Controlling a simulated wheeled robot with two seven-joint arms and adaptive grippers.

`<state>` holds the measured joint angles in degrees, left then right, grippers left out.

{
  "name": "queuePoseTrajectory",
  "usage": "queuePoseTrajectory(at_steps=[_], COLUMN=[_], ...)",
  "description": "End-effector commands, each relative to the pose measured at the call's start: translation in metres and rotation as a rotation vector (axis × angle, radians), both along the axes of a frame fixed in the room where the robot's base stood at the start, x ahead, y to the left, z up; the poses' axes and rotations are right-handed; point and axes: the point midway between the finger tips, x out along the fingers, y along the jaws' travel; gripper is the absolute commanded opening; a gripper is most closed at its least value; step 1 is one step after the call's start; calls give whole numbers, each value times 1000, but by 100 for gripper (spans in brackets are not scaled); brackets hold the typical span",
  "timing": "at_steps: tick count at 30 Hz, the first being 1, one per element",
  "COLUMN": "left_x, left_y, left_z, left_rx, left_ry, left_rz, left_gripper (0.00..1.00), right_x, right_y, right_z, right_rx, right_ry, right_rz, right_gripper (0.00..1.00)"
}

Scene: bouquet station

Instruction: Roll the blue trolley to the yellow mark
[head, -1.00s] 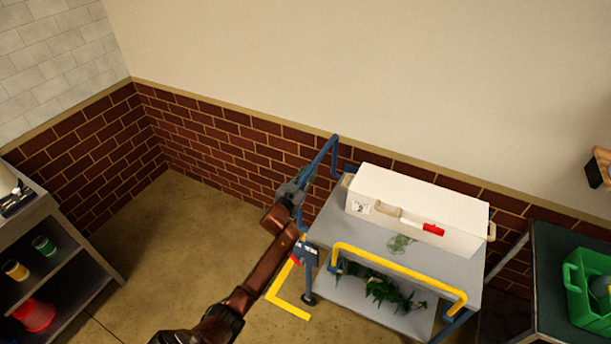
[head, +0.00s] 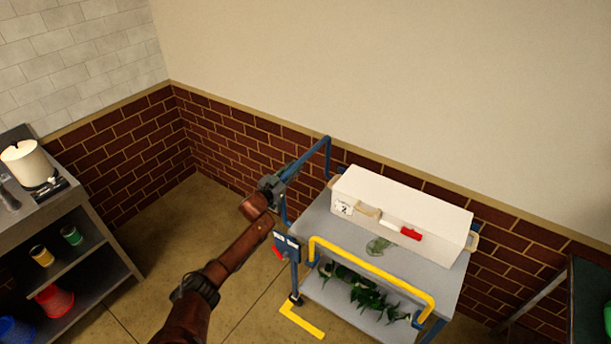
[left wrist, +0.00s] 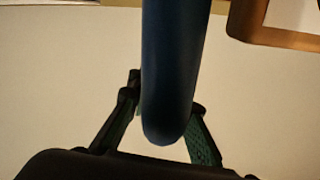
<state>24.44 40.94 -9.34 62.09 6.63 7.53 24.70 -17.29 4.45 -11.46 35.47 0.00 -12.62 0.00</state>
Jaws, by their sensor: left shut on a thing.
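The blue trolley (head: 309,222) has grey shelves, a blue push handle (head: 326,158) at its left end and a yellow rail (head: 372,268) along its front. My left gripper (head: 279,182) is shut on the blue handle; in the left wrist view the handle bar (left wrist: 172,70) passes between its fingers. The yellow mark (head: 300,321), an L-shaped strip, lies on the floor by the trolley's near left corner. A wheel there is at or over one arm of the mark, and part of the mark is hidden. My right gripper is out of view.
A white box (head: 405,210) sits on the trolley's top and green foliage (head: 370,298) on its lower shelf. A brick-clad wall runs close behind. A grey shelf unit (head: 95,215) stands left, with open floor between. A dark table (head: 587,300) is at right.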

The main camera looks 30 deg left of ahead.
Motion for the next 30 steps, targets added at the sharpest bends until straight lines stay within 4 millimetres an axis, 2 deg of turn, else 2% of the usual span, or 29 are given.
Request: queuePoseTrajectory(at_steps=[4,10,25,26,30], left_x=[0,1,0,0,0], left_y=[16,28,36,36,36], left_z=[-2,-1,1,1,1], left_rx=[1,1,-1,-1,-1], left_ry=[0,-1,-1,-1,-1], left_rz=[-3,-4,1,1,1], left_gripper=[0,0,0,19,28], right_x=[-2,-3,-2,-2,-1], right_y=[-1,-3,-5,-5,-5], right_z=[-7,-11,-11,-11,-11], right_rx=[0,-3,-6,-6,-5], right_ry=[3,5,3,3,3], right_rz=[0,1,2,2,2], right_gripper=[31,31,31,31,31])
